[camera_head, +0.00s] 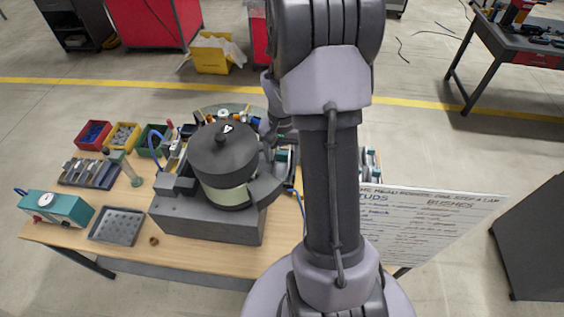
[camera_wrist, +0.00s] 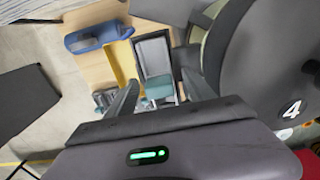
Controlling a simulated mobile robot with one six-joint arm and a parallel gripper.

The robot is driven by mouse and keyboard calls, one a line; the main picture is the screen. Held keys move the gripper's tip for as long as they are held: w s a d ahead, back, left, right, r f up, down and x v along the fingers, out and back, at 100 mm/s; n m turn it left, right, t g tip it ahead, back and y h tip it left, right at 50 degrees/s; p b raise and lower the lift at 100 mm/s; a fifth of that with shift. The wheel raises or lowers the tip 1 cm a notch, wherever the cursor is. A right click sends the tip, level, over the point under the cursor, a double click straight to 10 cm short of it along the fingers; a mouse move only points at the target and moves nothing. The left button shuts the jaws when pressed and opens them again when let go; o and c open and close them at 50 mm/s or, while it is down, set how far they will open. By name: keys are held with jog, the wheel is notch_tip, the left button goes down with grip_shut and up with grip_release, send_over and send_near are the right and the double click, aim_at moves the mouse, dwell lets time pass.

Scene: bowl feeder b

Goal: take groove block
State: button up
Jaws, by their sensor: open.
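My gripper (camera_wrist: 160,80) shows in the wrist view with its two dark fingers apart and nothing clearly held between them. Beyond the fingers lie a grey open tray or fixture (camera_wrist: 153,55) and a teal and grey piece (camera_wrist: 158,88). I cannot tell for sure which thing is the groove block. In the head view my arm hides the bench area right of the bowl feeder (camera_head: 224,150), and my fingers cannot be made out there. A grey rack with slots (camera_head: 90,172) stands at the bench's left.
The dark feeder bowl (camera_wrist: 265,50) is close on the right in the wrist view. A blue object (camera_wrist: 98,35) and a yellow strip (camera_wrist: 122,65) lie left of the grey tray.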

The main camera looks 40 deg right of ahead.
grip_shut()
jog(key=shift+r, duration=0.15)
